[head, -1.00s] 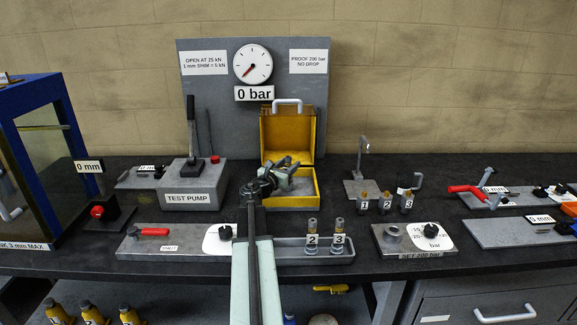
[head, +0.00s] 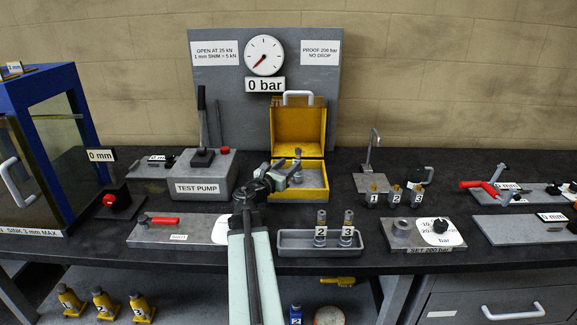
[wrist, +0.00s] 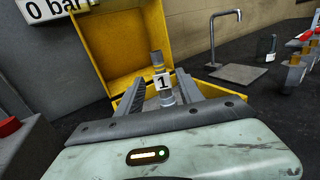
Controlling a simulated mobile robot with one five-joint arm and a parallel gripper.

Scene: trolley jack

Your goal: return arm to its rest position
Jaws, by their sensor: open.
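My gripper (head: 284,174) is open at the front of the open yellow box (head: 314,192). A grey cylinder labelled 1 (head: 298,160) stands upright in the box. In the wrist view my gripper (wrist: 158,88) has its two fingers spread, with the cylinder 1 (wrist: 157,61) showing beyond and between them. The fingers do not appear to grip it. My arm reaches from the front edge of the bench up to the box and hides part of the bench and a white plate.
The test pump (head: 203,174) stands left of the box. A grey tray (head: 291,251) with cylinders 2 and 3 lies right of my arm. A gauge (head: 264,55) reading 0 bar is behind. A thin metal stand (head: 371,182) and several small numbered cylinders are to the right.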

